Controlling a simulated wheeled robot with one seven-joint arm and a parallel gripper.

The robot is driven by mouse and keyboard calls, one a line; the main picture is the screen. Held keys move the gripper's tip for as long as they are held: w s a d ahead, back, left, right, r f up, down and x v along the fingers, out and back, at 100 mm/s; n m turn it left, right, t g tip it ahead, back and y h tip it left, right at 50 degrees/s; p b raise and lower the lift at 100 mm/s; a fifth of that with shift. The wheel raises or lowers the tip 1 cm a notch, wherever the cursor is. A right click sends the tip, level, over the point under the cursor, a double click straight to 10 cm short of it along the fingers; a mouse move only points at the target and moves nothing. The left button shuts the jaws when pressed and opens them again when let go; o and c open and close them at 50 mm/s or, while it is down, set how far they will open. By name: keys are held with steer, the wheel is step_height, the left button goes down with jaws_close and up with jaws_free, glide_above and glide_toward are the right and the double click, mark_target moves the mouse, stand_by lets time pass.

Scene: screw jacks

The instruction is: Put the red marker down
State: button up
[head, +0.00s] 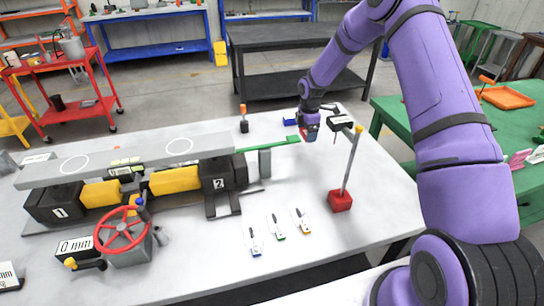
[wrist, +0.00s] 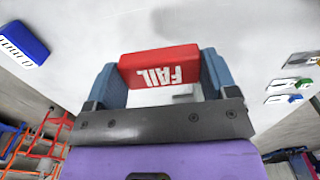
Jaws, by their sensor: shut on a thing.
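The red marker (wrist: 160,66) is a red block with the word FAIL on it, upside down in the wrist view. My gripper (wrist: 158,78) is shut on it, with a blue-grey finger at each side. In the head view my gripper (head: 310,128) is at the far right part of the white table (head: 285,185). Only a little red shows there between the fingers. I cannot tell whether the marker touches the table.
A blue block (head: 290,121) lies just left of my gripper, and a black label stand (head: 340,124) is to its right. A post on a red base (head: 340,201) stands nearer. Several small tags, including one with a blue end (head: 254,240), lie in front. Open tabletop lies between.

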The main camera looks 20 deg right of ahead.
mark_target(274, 160)
step_height(274, 160, down, 8)
steer(key=shift+r, duration=0.2)
steer(key=a, duration=0.7)
steer(key=shift+a, duration=0.3)
steer(key=a, duration=0.5)
steer(key=shift+f, duration=0.1)
steer(key=shift+a+f, duration=0.15)
steer(key=shift+f, duration=0.4)
steer(key=shift+f, duration=0.15)
steer(key=o, duration=0.7)
steer(key=shift+c, duration=0.2)
